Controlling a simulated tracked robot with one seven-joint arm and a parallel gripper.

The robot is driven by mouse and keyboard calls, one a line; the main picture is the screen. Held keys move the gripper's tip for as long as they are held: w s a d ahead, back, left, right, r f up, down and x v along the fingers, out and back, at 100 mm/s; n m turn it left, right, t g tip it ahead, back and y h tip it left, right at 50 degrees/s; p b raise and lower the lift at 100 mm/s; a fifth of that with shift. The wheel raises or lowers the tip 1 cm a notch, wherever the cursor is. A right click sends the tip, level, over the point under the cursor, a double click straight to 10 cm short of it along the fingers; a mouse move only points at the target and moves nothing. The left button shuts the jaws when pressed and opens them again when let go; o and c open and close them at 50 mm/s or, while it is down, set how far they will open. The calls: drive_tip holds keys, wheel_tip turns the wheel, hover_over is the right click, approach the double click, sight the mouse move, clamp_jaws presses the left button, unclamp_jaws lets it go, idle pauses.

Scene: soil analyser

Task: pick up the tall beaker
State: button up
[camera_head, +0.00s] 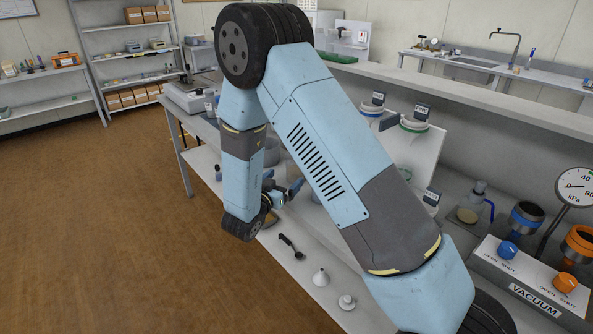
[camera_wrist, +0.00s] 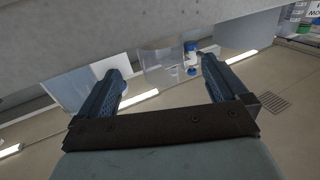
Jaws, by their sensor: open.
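A clear, see-through beaker (camera_wrist: 160,50) shows in the wrist view, ahead of my gripper and in line with the gap between the fingers. Its far end is hard to make out. My gripper (camera_wrist: 160,70) is open, with one finger to each side of that gap and nothing clearly held. In the head view my gripper (camera_head: 283,187) is low at the bench's front side, partly behind my arm. A greyish round vessel (camera_head: 271,152) shows just beyond it; I cannot tell whether it is the same beaker. My arm hides much of the bench there.
A brush (camera_head: 291,245), a funnel (camera_head: 320,277) and a small white piece (camera_head: 346,301) lie on the lower shelf. A vacuum panel (camera_head: 530,280) and a gauge (camera_head: 574,187) stand at right. A balance (camera_head: 190,98) is at the bench's far end. Floor at left is clear.

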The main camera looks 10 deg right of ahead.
sight(291, 171)
drive_tip(key=shift+f+x, duration=0.15)
drive_tip(key=shift+x, duration=1.45)
drive_tip(key=shift+f+x, duration=0.1)
drive_tip(key=shift+x, duration=1.55)
drive_tip(key=c, duration=1.3)
drive_tip(key=shift+r, duration=0.2)
